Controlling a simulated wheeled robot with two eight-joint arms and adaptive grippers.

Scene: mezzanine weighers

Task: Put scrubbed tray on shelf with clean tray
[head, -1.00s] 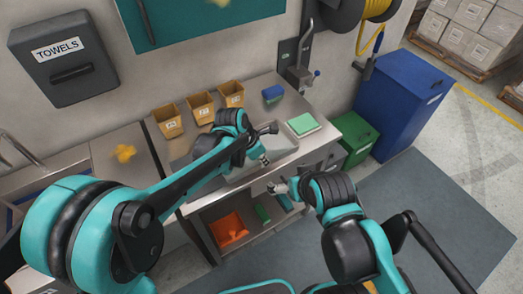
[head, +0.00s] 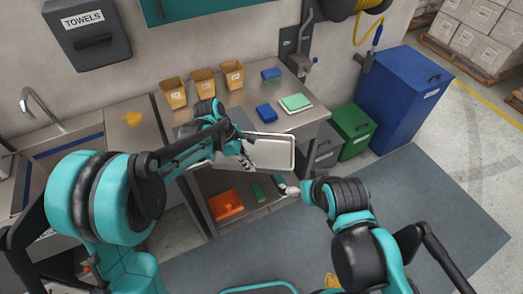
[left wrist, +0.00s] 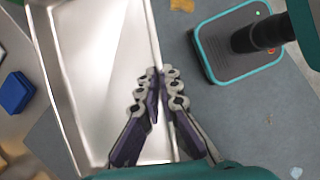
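A shallow silver metal tray (head: 283,153) is held tilted in front of the bench. It also fills the left part of the left wrist view (left wrist: 105,80), with its inside bare. My left gripper (head: 246,156) is at the tray's near edge; its fingers (left wrist: 160,76) are closed over the rim. My right gripper (head: 287,188) is below and right of the tray, apart from it; its fingers are too small to read. The lower shelf (head: 203,187) under the bench is partly hidden by the tray and left arm. I cannot pick out a second tray.
The shelf holds an orange container (head: 226,205) and a green item (head: 258,192). On the bench are several tan bins (head: 204,82), blue blocks (head: 266,113) and a green-white pad (head: 296,102). Green (head: 354,130) and blue (head: 400,100) bins stand right.

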